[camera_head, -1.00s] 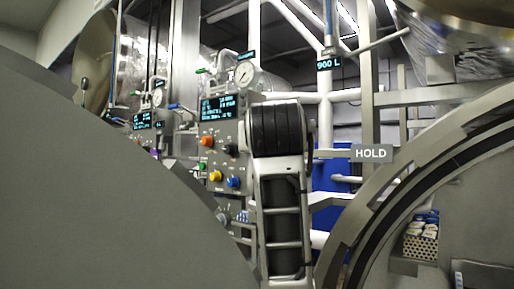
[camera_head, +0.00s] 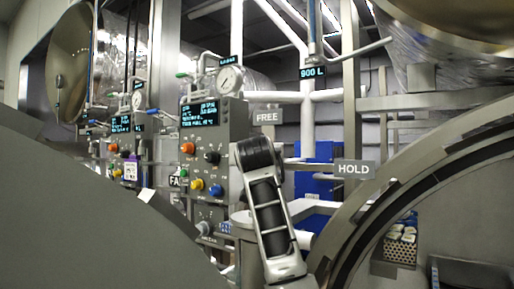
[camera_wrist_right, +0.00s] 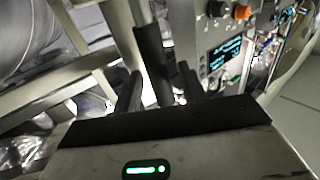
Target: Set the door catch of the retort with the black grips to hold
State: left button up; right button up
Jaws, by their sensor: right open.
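In the right wrist view, a bar with a black grip (camera_wrist_right: 153,65) stands between the two dark fingers of my right gripper (camera_wrist_right: 160,85). The fingers are open, one on each side of the grip; I cannot tell whether either touches it. In the head view my right arm covers the area between the FREE plate (camera_head: 267,117) and the HOLD plate (camera_head: 354,168), and the catch lever cannot be made out there. The ring-shaped rim of a retort mouth (camera_head: 345,225) curves at the right. My left gripper is not in view.
A large grey curved panel (camera_head: 80,215) fills the lower left. A control panel (camera_head: 213,150) with coloured knobs, a screen and a gauge (camera_head: 230,79) stands left of my arm. A 900 L sign (camera_head: 312,73) hangs behind. A perforated basket (camera_head: 400,245) shows at right.

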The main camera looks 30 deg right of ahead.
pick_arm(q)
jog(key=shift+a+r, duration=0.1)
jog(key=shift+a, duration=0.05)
pick_arm(e)
jog(key=shift+w+d, duration=0.3)
jog(key=shift+w, duration=0.15)
